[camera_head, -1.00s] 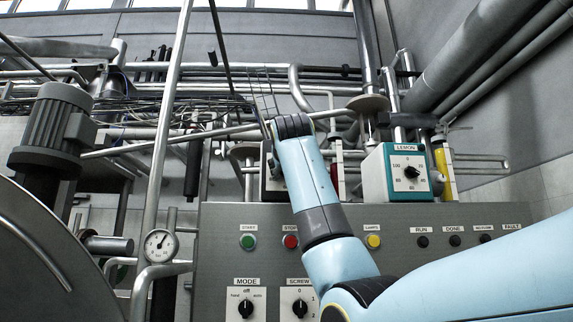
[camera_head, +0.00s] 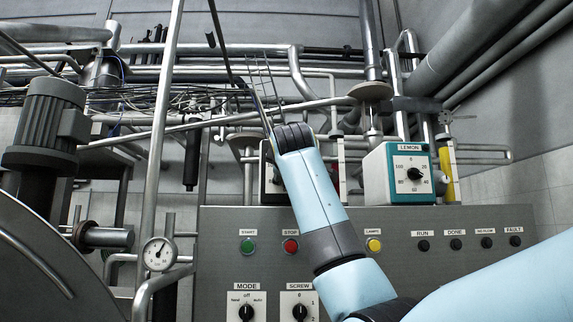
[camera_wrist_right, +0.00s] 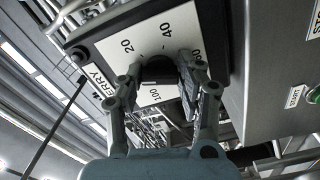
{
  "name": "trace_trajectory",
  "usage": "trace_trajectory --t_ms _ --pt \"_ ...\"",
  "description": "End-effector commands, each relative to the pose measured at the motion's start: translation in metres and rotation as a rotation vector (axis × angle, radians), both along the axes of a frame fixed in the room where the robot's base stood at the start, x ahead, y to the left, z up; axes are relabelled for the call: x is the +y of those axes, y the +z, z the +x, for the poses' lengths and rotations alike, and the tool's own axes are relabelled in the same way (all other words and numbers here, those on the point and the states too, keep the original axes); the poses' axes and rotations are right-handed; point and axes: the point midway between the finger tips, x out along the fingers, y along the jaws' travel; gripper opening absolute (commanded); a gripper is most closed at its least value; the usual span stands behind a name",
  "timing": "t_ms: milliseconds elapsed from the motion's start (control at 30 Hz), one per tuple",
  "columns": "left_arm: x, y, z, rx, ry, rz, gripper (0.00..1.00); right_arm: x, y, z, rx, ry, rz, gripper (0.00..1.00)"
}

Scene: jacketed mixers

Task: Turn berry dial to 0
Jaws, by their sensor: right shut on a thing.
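The berry dial box (camera_wrist_right: 108,42) is dark with a white scale face, and its label is partly cut off in the right wrist view. Numbers such as 20, 40 and 100 show on the face. My right gripper (camera_wrist_right: 158,78) has its two fingers closed around the dark dial knob (camera_wrist_right: 158,68) at the middle of the face. The fingers hide most of the knob, so I cannot tell its pointer reading. In the head view the berry box (camera_head: 266,182) is mostly hidden behind my right forearm and wrist. My left gripper is not in view.
The teal-edged lemon dial box (camera_head: 406,172) stands to the right of the arm. The grey control panel (camera_head: 400,280) below carries a green start button (camera_head: 247,245), a red stop button (camera_head: 290,245) and lamps. Pipes and a motor (camera_head: 48,125) are at the left.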

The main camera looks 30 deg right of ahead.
Motion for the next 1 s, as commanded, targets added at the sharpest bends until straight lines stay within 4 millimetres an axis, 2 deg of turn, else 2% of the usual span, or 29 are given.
trace_trajectory --t_ms 400,1000 --pt "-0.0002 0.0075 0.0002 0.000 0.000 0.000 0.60 0.0000 -0.0036 0.0007 0.151 0.001 -0.232 0.04" --pt "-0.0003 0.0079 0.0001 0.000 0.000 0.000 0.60 0.0000 -0.0038 0.0009 0.195 0.001 -0.304 0.04"
